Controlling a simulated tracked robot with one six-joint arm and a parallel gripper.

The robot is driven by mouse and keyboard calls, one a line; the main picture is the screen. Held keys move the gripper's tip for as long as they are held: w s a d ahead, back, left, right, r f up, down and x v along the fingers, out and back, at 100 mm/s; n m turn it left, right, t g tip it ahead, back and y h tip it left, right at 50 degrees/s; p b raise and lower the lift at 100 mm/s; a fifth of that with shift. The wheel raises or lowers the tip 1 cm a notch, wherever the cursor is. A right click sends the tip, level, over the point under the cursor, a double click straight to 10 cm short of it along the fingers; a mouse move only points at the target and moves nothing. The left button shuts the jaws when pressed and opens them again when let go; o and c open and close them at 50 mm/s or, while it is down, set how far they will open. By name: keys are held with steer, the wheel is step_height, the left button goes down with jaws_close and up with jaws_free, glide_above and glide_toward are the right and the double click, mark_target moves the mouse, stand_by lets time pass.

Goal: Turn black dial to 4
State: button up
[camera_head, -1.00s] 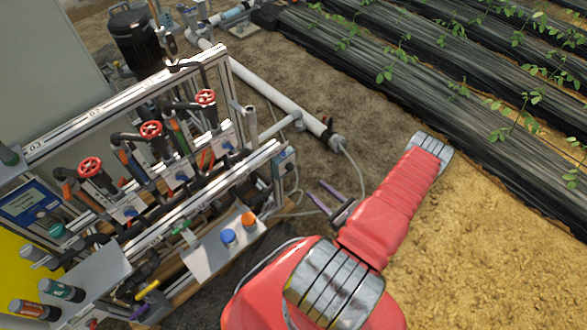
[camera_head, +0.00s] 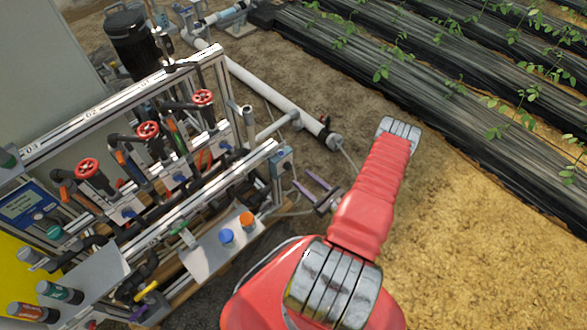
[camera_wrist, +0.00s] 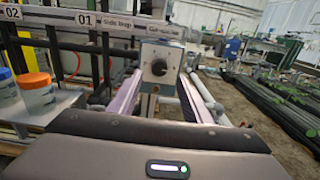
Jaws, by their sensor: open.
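The black dial (camera_wrist: 158,67) is a round knob on the front of a light grey box, which is centred in the wrist view. In the head view the grey box (camera_head: 283,160) sits at the right end of the skid frame; the dial is too small there to read. My gripper (camera_head: 301,177) is open, its two purple fingers pointing at the box from the right with a gap left. In the wrist view the fingers lie left and right of the dial, with nothing between them. The scale marks and the dial's setting cannot be read.
A blue-capped container (camera_head: 227,236) and an orange-capped container (camera_head: 247,218) stand on a shelf left of my gripper. Red valve wheels (camera_head: 148,130) line the frame. A white pipe (camera_head: 270,95) runs behind the box. Open soil lies right of my arm.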

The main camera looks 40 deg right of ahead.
mark_target(291, 168)
steer(key=shift+w+a, duration=0.15)
steer(key=shift+w, duration=3.65)
steer(key=shift+c, duration=0.4)
steer(key=c, duration=0.9)
steer(key=shift+d, duration=0.5)
steer(key=shift+c, duration=0.4)
steer(key=shift+a, duration=0.35)
